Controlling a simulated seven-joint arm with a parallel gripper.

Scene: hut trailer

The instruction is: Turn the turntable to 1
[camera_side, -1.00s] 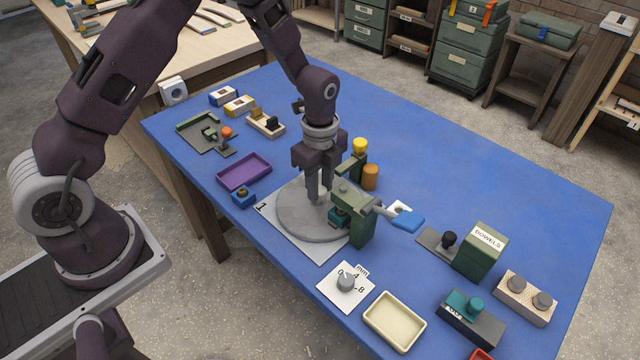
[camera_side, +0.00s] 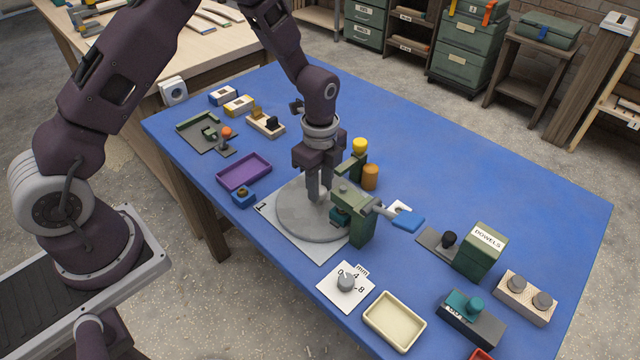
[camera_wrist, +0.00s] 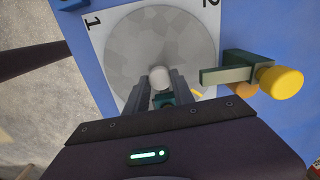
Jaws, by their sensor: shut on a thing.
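The turntable (camera_side: 292,218) is a round grey disc on a pale square plate (camera_side: 318,250). The wrist view shows its disc (camera_wrist: 150,35) too, with the label 1 (camera_wrist: 93,21) at the plate's upper left and a 2 (camera_wrist: 213,3) at upper right. The label 1 (camera_side: 262,207) shows at the plate's left corner in the side view. My gripper (camera_side: 319,196) points down over the disc. In the wrist view its fingers (camera_wrist: 160,85) are shut on a pale grey knob (camera_wrist: 160,76) at the disc. A teal part (camera_wrist: 163,98) shows between the fingers, partly hidden.
A green stand (camera_side: 361,225) with a blue-handled lever (camera_side: 408,220) rises close to the disc's right side. A yellow-topped post (camera_side: 359,146) and an orange cylinder (camera_side: 370,177) stand behind. A purple tray (camera_side: 244,172) and blue block (camera_side: 243,197) lie left. The far right tabletop is clear.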

